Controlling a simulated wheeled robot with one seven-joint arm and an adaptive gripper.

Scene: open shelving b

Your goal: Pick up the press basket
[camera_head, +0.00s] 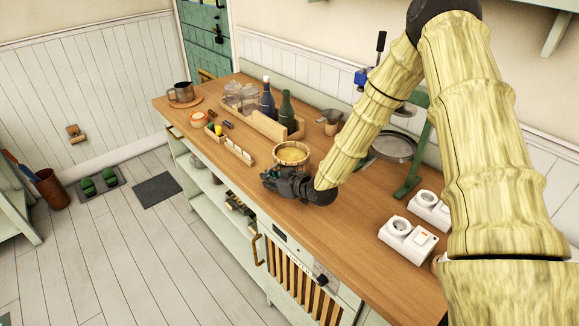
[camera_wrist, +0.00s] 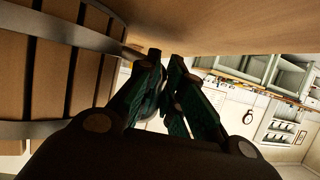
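The press basket (camera_head: 291,163) is a round tub of wooden slats with a yellowish inside. It appears to stand upright on the wooden counter, near the front edge. In the wrist view, its slats and grey metal bands (camera_wrist: 58,130) fill the left side. My gripper (camera_head: 274,178) is low at the basket's front side. In the wrist view, my dark green-padded fingers (camera_wrist: 166,62) are close together, right beside the basket. A band reaches to the left fingertip.
The counter (camera_head: 345,225) has free room right of the basket. White sockets (camera_head: 405,240) and a green stand (camera_head: 413,155) are to the right. Behind and left are a wooden caddy with bottles (camera_head: 285,115), small trays (camera_head: 238,152) and a mug (camera_head: 181,92).

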